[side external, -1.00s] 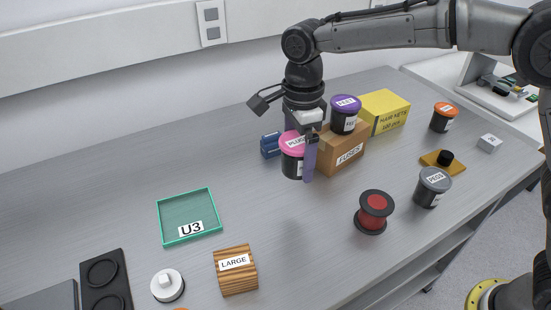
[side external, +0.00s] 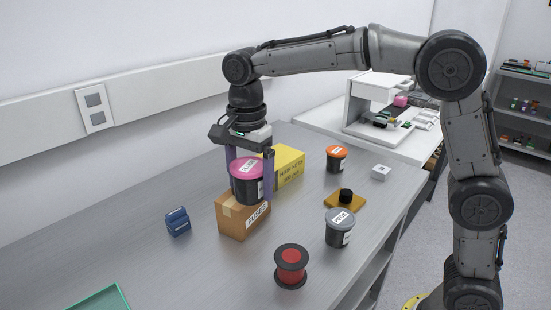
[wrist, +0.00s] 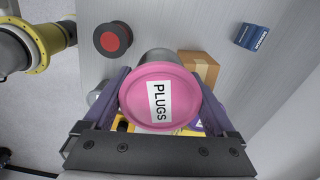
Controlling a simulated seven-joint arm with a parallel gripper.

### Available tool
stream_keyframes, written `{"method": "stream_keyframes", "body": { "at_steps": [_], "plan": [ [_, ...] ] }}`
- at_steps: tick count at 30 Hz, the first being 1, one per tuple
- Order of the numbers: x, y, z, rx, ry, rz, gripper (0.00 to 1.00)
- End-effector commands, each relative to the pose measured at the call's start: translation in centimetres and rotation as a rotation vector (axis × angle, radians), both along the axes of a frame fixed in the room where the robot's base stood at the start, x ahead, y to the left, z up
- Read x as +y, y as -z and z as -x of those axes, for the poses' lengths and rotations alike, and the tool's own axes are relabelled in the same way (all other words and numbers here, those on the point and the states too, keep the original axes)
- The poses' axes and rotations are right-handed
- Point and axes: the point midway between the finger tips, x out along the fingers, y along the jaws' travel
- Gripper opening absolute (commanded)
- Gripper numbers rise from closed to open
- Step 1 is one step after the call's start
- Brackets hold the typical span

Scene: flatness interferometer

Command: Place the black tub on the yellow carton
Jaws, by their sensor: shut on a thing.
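My gripper (side external: 249,184) is shut on a black tub with a pink lid (side external: 246,168). The tub is upright, its lid facing the wrist camera and reading PLUGS (wrist: 160,100). In the side view it overlaps a brown FUSES carton (side external: 238,218) and appears held above it; the exact gap is unclear. The yellow carton (side external: 291,167), marked hair nets, stands on the bench behind and right of the held tub. The tub and gripper hide its left end. In the wrist view, my gripper hides most of what lies at the bottom.
An orange-lidded tub (side external: 336,160), a grey-lidded tub (side external: 340,230), a red spool (side external: 291,268) and a mustard block with a black knob (side external: 345,199) stand to the right. A blue object (side external: 178,221) sits left. The purple-lidded tub is mostly hidden. Open bench lies left.

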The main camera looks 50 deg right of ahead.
Motion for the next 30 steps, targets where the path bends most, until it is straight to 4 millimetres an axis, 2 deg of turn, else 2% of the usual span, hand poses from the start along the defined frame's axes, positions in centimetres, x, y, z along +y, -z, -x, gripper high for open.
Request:
{"method": "stream_keyframes", "body": {
  "at_steps": [1, 6, 9, 12, 15, 20, 30],
  "plan": [
    [-2.4, -0.7, -0.7, -0.004, 0.019, -0.001, 0.32],
    [-9.9, -2.6, -1.7, -0.004, 0.093, 0.000, 0.32],
    [-13.8, -3.3, -1.7, -0.003, 0.162, 0.000, 0.32],
    [-16.7, -3.7, -1.6, -0.003, 0.231, 0.000, 0.32],
    [-18.7, -3.8, -1.4, -0.001, 0.278, -0.001, 0.32],
    [-20.0, -3.5, -1.7, 0.001, 0.308, -0.001, 0.32],
    [-21.3, -0.6, -7.9, 0.000, 0.309, -0.001, 0.32]
  ]
}}
